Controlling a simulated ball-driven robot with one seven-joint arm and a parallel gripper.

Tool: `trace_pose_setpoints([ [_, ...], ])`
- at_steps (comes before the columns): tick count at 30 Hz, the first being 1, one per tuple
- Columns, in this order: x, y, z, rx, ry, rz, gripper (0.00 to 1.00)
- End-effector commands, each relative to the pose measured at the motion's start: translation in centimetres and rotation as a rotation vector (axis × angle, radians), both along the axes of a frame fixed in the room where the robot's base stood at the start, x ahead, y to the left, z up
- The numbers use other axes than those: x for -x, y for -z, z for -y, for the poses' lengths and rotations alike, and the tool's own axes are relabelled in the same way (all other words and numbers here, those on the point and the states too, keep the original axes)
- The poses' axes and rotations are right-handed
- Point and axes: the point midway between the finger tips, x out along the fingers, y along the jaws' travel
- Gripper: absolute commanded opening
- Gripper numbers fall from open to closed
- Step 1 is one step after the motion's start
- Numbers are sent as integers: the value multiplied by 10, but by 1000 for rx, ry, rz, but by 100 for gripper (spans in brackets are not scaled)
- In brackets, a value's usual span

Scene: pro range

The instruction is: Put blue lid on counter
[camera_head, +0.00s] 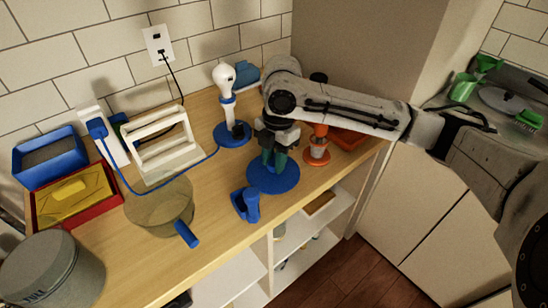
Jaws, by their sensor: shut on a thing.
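The blue lid (274,178) is a flat round disc near the front edge of the wooden counter (222,183), right of the counter's middle. My gripper (273,158) points down over the lid's centre and is shut on its upper part. The fingers hide the gripped part. I cannot tell whether the lid rests on the counter or is held just above it.
A small blue holder (246,205) stands just left of the lid. An orange item (317,150) stands to its right, a white lamp-like thing (228,105) behind. A pot with a blue handle (187,233) sits left. Open shelves (305,235) lie below the front edge.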

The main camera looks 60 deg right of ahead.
Motion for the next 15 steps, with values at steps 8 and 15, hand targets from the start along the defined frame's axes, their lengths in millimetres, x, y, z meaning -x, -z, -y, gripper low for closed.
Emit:
trace_pose_setpoints([
  [8, 0, 2, 0, 0, 0, 0, 45],
  [15, 0, 2, 0, 0, 0, 0, 60],
])
